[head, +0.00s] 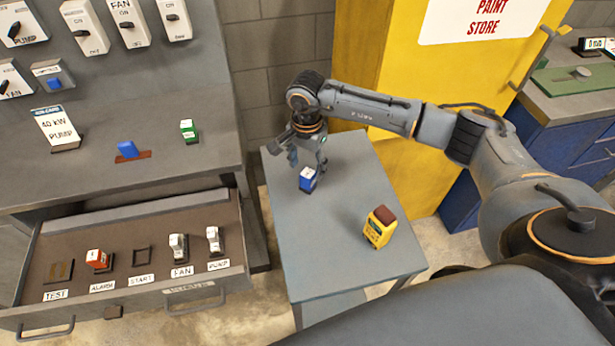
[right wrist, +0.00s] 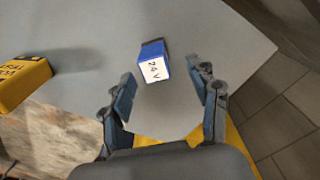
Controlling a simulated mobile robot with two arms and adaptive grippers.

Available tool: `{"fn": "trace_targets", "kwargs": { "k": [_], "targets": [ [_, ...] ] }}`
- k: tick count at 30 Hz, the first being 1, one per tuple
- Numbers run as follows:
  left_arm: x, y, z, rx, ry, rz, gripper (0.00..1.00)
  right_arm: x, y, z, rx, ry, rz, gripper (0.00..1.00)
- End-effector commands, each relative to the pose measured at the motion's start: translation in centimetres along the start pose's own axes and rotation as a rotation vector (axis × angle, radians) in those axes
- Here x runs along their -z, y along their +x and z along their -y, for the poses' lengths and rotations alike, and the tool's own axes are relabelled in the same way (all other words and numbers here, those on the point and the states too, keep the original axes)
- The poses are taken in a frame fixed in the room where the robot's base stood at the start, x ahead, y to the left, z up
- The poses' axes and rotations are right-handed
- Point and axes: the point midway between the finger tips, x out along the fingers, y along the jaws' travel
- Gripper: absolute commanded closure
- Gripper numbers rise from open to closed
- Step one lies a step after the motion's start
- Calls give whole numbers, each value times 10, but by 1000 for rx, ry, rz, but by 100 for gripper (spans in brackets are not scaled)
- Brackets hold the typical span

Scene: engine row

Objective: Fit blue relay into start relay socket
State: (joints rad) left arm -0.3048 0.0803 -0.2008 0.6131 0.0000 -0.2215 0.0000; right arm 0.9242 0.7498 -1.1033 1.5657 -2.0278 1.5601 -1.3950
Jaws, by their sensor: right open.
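The blue relay (head: 308,181) stands on the small grey side table, with a white label on top. In the right wrist view the relay (right wrist: 153,64) reads "24 V" and lies just beyond and between the open fingertips. My right gripper (head: 308,165) is open and empty, above and close to the relay; its fingers also show in the right wrist view (right wrist: 165,88). The start relay socket (head: 141,258) is an empty dark square behind the START label in the open drawer (head: 130,225). My left gripper is not in view.
A yellow tester (head: 380,228) stands on the side table (head: 325,258). The drawer also holds an orange relay (head: 98,260) at ALARM, white relays at FAN (head: 179,247) and PUMP (head: 214,240), and an empty TEST socket (head: 59,271). A yellow cabinet (head: 400,70) stands behind the table.

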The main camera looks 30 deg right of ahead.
Motion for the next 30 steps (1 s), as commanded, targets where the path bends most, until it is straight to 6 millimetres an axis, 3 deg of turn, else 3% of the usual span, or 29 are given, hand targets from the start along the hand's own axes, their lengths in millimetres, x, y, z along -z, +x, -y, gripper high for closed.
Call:
{"fn": "trace_targets", "kwargs": {
  "k": [3,6,10,17,26,30],
  "targets": [
    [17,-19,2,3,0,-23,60,-4,14,-5,-7,1,4,40],
    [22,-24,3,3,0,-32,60,-4,30,-5,-5,1,3,40],
    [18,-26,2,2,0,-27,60,-4,42,-5,-2,0,0,40],
    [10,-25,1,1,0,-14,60,-3,44,-5,-1,0,0,40],
    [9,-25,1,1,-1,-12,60,-3,44,-5,-1,0,0,99],
    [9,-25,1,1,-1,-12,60,-3,43,-4,-1,0,0,99]
  ]
}}
